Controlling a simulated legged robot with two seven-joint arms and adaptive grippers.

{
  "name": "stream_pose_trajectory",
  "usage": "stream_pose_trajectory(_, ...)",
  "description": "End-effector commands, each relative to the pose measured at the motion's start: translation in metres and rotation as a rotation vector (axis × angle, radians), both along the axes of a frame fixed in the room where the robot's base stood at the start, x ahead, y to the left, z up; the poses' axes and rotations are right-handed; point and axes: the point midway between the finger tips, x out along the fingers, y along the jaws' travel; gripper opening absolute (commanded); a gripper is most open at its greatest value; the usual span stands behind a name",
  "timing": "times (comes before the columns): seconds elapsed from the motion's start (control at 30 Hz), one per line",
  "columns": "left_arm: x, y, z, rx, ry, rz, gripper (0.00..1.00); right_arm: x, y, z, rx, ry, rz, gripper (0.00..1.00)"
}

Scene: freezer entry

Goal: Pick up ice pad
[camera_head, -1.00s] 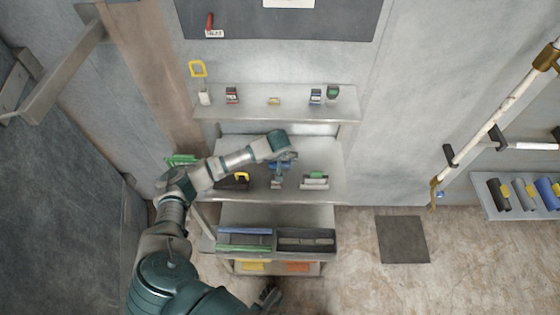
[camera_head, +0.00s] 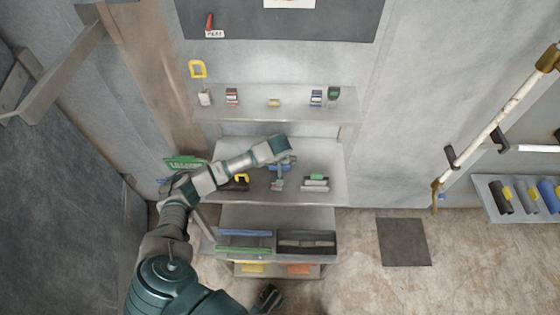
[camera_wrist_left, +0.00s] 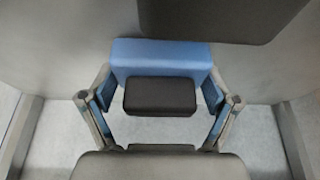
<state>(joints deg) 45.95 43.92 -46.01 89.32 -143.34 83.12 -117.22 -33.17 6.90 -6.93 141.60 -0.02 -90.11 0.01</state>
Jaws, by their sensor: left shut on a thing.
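The ice pad appears as a blue block (camera_wrist_left: 162,54) with a dark block (camera_wrist_left: 160,96) in front of it, between the fingers in the left wrist view. My left gripper (camera_wrist_left: 158,100) is shut on it. In the head view, my left gripper (camera_head: 281,170) points down over the middle shelf (camera_head: 325,157), and the blue piece is small there. I cannot tell whether the pad touches the shelf. Part of my right gripper (camera_head: 268,298) shows at the bottom of the head view; its fingers are too unclear to read.
Small items line the upper shelf (camera_head: 290,112). A dark mat (camera_head: 403,242) lies on the floor.

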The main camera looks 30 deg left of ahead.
Motion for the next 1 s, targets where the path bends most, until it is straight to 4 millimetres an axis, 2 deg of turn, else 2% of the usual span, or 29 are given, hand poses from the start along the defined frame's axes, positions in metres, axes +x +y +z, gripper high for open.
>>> stream_pose_trajectory(0.17, -0.002, -0.001, 0.018, 0.002, -0.006, 0.001, 0.53, 0.002, 0.000, -0.005, 0.000, -0.001, 0.000, 0.00)
stream_pose_trajectory(0.47, -0.001, -0.001, 0.074, 0.001, -0.007, 0.001, 0.53, 0.008, 0.002, -0.032, 0.001, 0.004, 0.001, 0.00)
stream_pose_trajectory(1.0, -0.101, -0.062, 0.070, 0.000, -0.002, -0.004, 0.53, 0.012, 0.003, -0.059, -0.001, 0.013, 0.003, 0.00)
